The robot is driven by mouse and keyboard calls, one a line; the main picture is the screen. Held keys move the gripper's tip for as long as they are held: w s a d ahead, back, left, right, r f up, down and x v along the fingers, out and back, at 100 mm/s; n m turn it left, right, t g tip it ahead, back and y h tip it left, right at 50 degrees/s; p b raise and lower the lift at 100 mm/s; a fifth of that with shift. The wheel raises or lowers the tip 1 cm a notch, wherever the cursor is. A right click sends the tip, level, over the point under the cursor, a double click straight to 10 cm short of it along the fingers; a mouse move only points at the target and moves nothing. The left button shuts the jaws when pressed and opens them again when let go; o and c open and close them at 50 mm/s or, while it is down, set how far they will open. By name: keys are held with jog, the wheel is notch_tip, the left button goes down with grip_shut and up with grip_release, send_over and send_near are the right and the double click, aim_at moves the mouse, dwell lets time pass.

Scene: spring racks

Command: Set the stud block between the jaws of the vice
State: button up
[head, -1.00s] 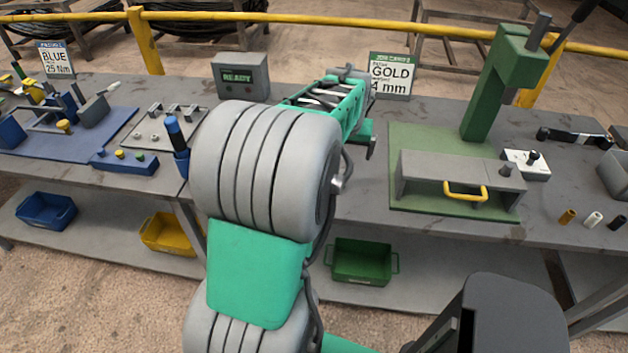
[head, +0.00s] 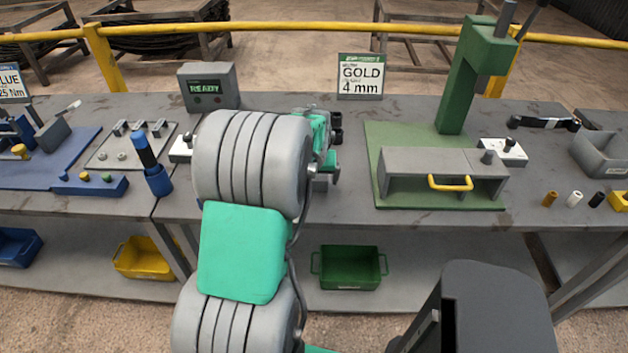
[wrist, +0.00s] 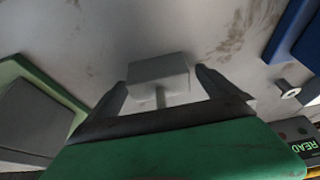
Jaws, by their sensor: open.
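In the wrist view a pale grey block (wrist: 158,75) with a thin stud (wrist: 160,98) sits between the two dark fingers of my gripper (wrist: 168,88). It looks like the stud block. The fingers stand apart, with gaps to the block on both sides; I cannot tell its height above the bench. In the head view my gripper (head: 325,168) is over the middle bench, mostly hidden behind my arm. I cannot single out the vice for sure; a grey fixture with a lever (head: 52,135) stands on the blue plate (head: 80,160) at left.
A green press (head: 460,85) and a grey housing with a yellow handle (head: 430,175) stand on a green plate at right. The READY box (head: 208,87) and GOLD 4 mm sign (head: 360,76) stand behind. A blue-handled tool (head: 150,165) stands upright left of my arm.

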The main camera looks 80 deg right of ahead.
jog(key=shift+c, duration=0.5)
jog(key=c, duration=1.9)
jog(key=shift+r, duration=0.15)
grip_shut()
